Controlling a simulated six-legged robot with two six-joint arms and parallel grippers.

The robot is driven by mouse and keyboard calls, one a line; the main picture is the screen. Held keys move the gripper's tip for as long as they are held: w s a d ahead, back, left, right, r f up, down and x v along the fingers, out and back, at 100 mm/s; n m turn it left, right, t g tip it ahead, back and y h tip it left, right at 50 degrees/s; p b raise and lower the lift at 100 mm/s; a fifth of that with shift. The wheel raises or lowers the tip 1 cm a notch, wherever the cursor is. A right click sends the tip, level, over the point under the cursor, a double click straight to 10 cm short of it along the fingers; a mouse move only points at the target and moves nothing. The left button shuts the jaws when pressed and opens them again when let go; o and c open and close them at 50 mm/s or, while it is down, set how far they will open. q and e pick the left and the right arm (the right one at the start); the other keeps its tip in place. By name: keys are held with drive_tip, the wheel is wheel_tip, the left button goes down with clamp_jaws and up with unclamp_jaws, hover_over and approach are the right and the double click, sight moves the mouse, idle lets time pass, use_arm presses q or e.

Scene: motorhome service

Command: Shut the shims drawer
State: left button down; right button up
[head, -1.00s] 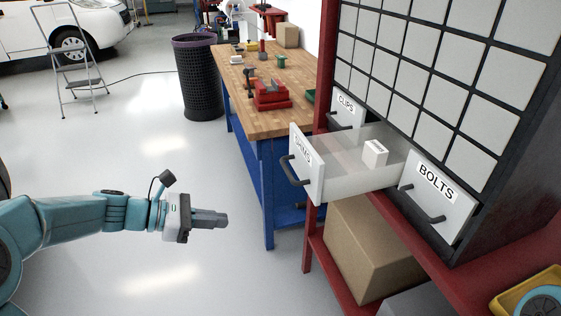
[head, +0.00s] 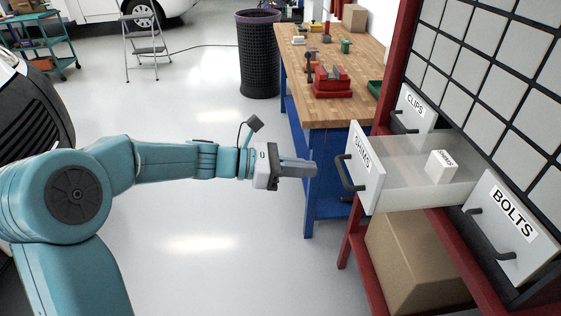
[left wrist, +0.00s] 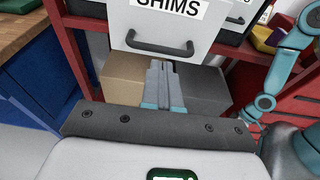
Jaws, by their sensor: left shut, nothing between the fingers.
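The shims drawer (head: 365,176) is pulled far out of the cabinet, between the clips and bolts drawers. Its white front carries the label SHIMS and a dark handle (head: 346,174). A small white labelled box (head: 442,164) sits inside it. My left gripper (head: 314,169) is shut and empty, a short way left of the drawer front and apart from it. In the left wrist view the shut fingers (left wrist: 160,66) point toward the drawer, and the front with its handle (left wrist: 160,46) shows just beyond the tips. My right gripper is not seen in the head view.
The clips drawer (head: 414,112) and bolts drawer (head: 507,227) flank the shims drawer. A cardboard box (head: 411,262) stands on the red shelf below. A wooden workbench (head: 350,97) with a red vise (head: 332,82) stands behind. The floor around my left arm is clear.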

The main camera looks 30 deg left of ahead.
use_arm(q)
drive_tip(key=x, duration=0.5)
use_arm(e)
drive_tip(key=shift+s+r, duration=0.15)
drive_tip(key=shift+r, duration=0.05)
use_arm(q)
drive_tip(key=shift+w+f, duration=0.1)
drive_tip(key=shift+d, duration=0.1)
approach(435, 163)
drive_tip(key=s+a, duration=0.1)
drive_tip(key=a+f, duration=0.1)
drive_tip(key=s+a, duration=0.1)
drive_tip(key=shift+s+a+f+p, duration=0.3)
drive_tip(key=shift+a+f+p, duration=0.05)
drive_tip(key=shift+a+f, duration=0.05)
drive_tip(key=x, duration=0.3)
drive_tip(key=r+p+x, duration=0.1)
drive_tip(key=x, duration=0.2)
drive_tip(key=r+x, duration=0.1)
drive_tip(key=x, duration=0.3)
drive_tip(key=shift+w+d, duration=0.1)
drive_tip(key=shift+d, duration=0.05)
drive_tip(key=shift+d+r, duration=0.15)
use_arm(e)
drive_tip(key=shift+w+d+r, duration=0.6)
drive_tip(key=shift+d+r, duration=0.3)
use_arm(q)
drive_tip(key=shift+r, duration=0.1)
